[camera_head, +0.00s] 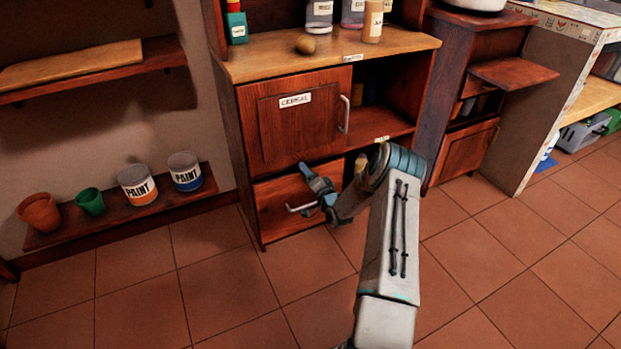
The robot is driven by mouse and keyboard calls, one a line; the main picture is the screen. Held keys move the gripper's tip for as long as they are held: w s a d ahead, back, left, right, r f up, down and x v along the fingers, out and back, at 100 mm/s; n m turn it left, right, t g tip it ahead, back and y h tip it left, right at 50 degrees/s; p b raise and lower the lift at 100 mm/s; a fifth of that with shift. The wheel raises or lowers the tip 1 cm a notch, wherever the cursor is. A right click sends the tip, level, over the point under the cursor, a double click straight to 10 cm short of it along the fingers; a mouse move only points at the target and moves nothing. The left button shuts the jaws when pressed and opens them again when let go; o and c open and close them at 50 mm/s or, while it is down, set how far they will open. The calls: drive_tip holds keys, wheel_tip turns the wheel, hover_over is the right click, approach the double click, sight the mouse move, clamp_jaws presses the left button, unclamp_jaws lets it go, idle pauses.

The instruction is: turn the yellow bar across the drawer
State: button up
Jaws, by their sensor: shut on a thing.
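My gripper (313,180), blue and grey, is in front of the lower drawer (279,190) of the wooden cabinet. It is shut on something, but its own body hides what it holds. The drawer's pale metal handle (301,208) shows just left of and below the gripper, and its right end meets the gripper in the picture. A small yellowish piece (361,161) shows at the drawer's right, partly behind my arm. I cannot tell whether it is the yellow bar. No bar across the drawer front can be made out.
Above the drawer is a cabinet door (297,127) with a label and upright handle, with an open compartment (383,121) beside it. A low shelf at left (130,206) holds pots and paint cans. The tiled floor (240,292) in front is clear.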

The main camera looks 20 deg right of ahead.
drive_tip(key=m, duration=0.2)
drive_tip(key=m+b, duration=0.2)
drive_tip(key=m, duration=0.1)
drive_tip(key=shift+a+f+m, duration=0.25)
drive_tip(key=shift+a+m, duration=0.05)
drive_tip(key=shift+a, duration=0.05)
idle(0.5)
drive_tip(key=o, duration=1)
drive_tip(key=shift+s, duration=0.15)
drive_tip(key=s+p, duration=0.2)
drive_tip(key=s, duration=0.4)
drive_tip(key=s+p, duration=0.2)
drive_tip(key=s, duration=0.5)
drive_tip(key=shift+s+d, duration=0.2)
drive_tip(key=shift+s, duration=0.1)
